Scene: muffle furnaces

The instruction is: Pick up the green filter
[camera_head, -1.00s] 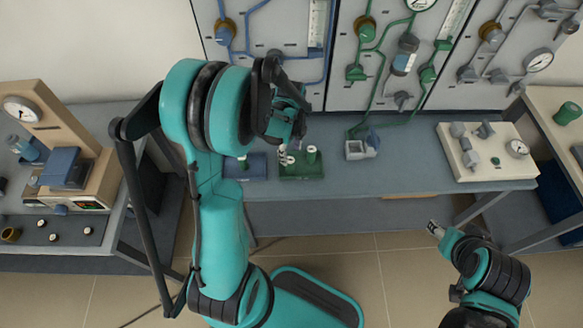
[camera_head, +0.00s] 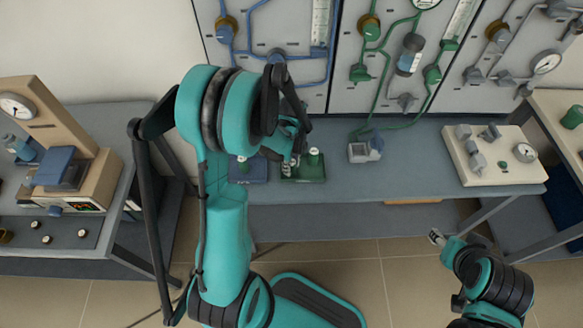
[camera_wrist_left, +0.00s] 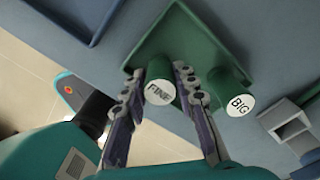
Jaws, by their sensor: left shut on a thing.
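Two green cylindrical filters stand on a green tray (camera_wrist_left: 150,38), which also shows in the head view (camera_head: 318,177). One filter (camera_wrist_left: 182,62) has a white cap marked FINE, and the other (camera_wrist_left: 228,82) beside it is marked BIG. My left gripper (camera_wrist_left: 165,90) is shut on the FINE filter, one finger on each side. In the head view my left gripper (camera_head: 290,164) is over the left part of the tray and mostly hides that filter. The BIG filter (camera_head: 314,157) shows just right of it. My right gripper (camera_head: 437,238) is low at the right, away from the bench, its jaws too small to judge.
A blue tray (camera_head: 250,174) lies left of the green one. A grey block-like fixture (camera_head: 364,151) stands to the right. A cream panel with a gauge (camera_head: 492,160) is farther right. Piped wall panels (camera_head: 395,60) rise behind. The bench between fixture and cream panel is clear.

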